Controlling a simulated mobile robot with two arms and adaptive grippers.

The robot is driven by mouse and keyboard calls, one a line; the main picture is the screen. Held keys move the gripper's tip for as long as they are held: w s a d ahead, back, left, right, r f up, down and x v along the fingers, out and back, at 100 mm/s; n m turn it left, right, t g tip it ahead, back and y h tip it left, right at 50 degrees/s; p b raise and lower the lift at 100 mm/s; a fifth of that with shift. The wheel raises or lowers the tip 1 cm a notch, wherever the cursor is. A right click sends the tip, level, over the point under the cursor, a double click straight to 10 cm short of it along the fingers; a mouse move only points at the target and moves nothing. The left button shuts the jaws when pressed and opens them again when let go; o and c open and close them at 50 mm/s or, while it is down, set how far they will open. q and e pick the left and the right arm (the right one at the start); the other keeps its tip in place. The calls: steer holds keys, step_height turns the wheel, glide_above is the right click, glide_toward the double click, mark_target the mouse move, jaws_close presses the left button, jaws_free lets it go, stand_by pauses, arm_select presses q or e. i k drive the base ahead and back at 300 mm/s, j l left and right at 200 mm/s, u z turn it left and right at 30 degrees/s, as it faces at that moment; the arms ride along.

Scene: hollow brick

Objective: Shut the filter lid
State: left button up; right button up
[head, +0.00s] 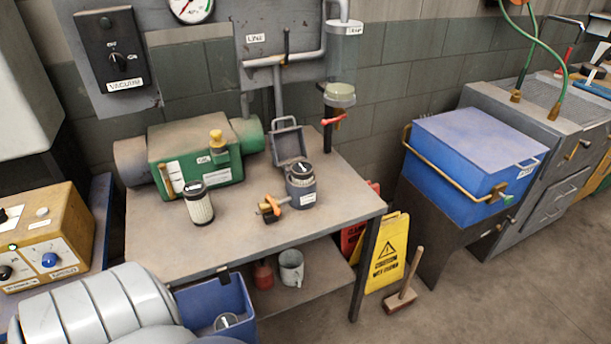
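The filter housing (301,192) is a small dark grey pot standing upright on the bench. Its lid (289,144) is open, tilted up and back at the rear left of the pot, with a loop handle on top. A dark, round-topped insert (301,170) shows in the pot's mouth. An orange-handled fitting (270,207) is at the pot's left side. A loose pleated filter cartridge (199,207) with a black top stands on the bench to the left. Neither of my grippers is in view.
The bench (225,245) has clear room in front of the pot. A green pump (205,155) stands behind the cartridge. A vertical pipe with a red-handled valve (334,120) rises behind the pot. A blue bin (216,303) is below the front edge; a yellow sign (386,253) is at right.

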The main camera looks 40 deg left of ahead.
mark_target(288, 144)
steer(key=u, duration=1.5)
steer(key=i+l+z, duration=0.1)
steer(key=l+z, duration=0.3)
steer(key=l, duration=0.15)
